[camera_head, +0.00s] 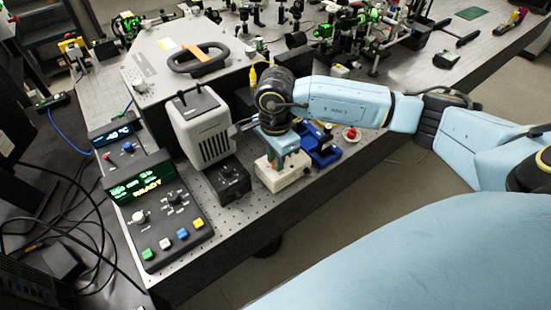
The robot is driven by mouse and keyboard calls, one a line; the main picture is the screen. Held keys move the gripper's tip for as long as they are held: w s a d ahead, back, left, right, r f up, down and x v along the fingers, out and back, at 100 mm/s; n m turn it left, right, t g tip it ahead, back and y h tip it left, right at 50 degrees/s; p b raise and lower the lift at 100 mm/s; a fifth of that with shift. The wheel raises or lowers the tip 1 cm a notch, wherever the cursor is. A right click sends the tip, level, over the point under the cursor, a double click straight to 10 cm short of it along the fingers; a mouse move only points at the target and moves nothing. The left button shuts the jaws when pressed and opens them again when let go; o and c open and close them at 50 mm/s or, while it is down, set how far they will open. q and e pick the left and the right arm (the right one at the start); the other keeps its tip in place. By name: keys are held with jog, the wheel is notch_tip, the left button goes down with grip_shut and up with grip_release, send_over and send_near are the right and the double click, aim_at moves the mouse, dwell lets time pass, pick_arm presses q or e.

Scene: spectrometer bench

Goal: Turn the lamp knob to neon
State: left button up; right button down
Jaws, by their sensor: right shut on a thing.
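The grey vented lamp housing (206,140) stands upright on the bench, left of the middle. My right arm comes in from the right, its wrist bent beside the housing. My left gripper is not in view.
A control console (165,215) with a lit READY display and several coloured buttons is at the left. A small black box (232,182), a white block (284,172) and a blue fixture (322,150) crowd the bench under my right wrist. Optics fill the back.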

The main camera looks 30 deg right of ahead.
jog(key=shift+m, duration=0.3)
jog(key=c, duration=1.3)
grip_release()
notch_tip(320, 180, up, 14)
jog(key=b, duration=0.1)
jog(key=shift+f, duration=0.25)
